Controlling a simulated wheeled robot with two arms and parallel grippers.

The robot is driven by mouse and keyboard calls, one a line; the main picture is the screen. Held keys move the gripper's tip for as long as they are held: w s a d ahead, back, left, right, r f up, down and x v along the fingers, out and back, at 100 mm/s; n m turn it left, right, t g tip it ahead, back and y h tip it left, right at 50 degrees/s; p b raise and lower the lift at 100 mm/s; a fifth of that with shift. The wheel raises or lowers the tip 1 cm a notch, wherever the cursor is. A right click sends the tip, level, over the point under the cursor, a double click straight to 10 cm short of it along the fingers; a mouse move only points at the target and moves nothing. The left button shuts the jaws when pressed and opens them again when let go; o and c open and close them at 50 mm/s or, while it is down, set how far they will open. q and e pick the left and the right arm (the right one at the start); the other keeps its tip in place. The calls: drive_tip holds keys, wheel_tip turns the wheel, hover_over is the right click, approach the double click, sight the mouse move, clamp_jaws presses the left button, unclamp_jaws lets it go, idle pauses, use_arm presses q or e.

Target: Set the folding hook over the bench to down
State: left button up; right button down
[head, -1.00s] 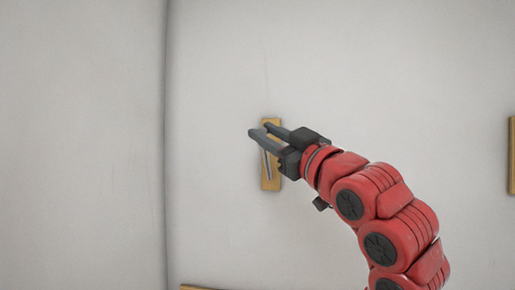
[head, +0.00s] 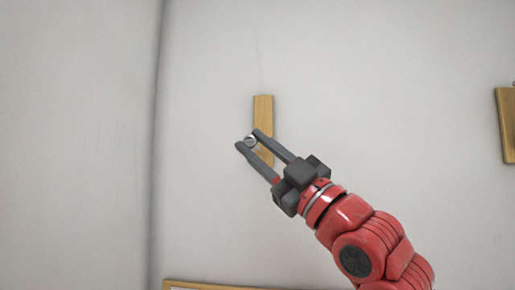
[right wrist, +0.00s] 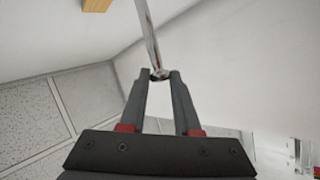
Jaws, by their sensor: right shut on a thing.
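The folding hook is a slim metal rod on a narrow wooden board (head: 263,108) on the wall. In the head view its rounded metal end (head: 250,141) sits between the fingertips of my right gripper (head: 249,140), seen almost end-on, so the rod seems to stand out from the wall. In the right wrist view the shiny rod (right wrist: 149,35) runs from the top edge down to the fingertips (right wrist: 159,74), which are shut on its end. The hook's mount on the board is hidden behind the gripper. My left gripper is not in view.
Another wooden board (head: 507,125) is on the wall at the right edge. A wood-edged thing (head: 215,286) shows at the bottom of the head view. A wall corner runs down the left side. The wall around the hook is otherwise bare. No bench is recognisable.

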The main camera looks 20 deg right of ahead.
drive_tip(key=shift+w+f, duration=0.15)
drive_tip(key=shift+f, duration=0.4)
drive_tip(key=c, duration=0.9)
unclamp_jaws()
drive_tip(key=shift+w+r+b, duration=0.1)
drive_tip(key=shift+r+b, duration=0.2)
drive_tip(key=shift+b, duration=0.1)
wheel_tip(320, 180, up, 3)
drive_tip(key=shift+w+f+b, duration=0.1)
drive_tip(key=shift+f+b, duration=0.05)
drive_tip(key=shift+b, duration=0.4)
drive_tip(key=s+a+p, duration=0.1)
drive_tip(key=s+a, duration=0.1)
drive_tip(key=s, duration=0.3)
drive_tip(key=s+a+r, duration=0.1)
drive_tip(key=s, duration=0.4)
drive_tip(key=s+a+p, duration=0.1)
drive_tip(key=s+a, duration=0.1)
drive_tip(key=s, duration=0.3)
drive_tip(key=shift+a+r+p, duration=0.25)
drive_tip(key=shift+a+p, duration=0.05)
drive_tip(key=shift+p, duration=0.05)
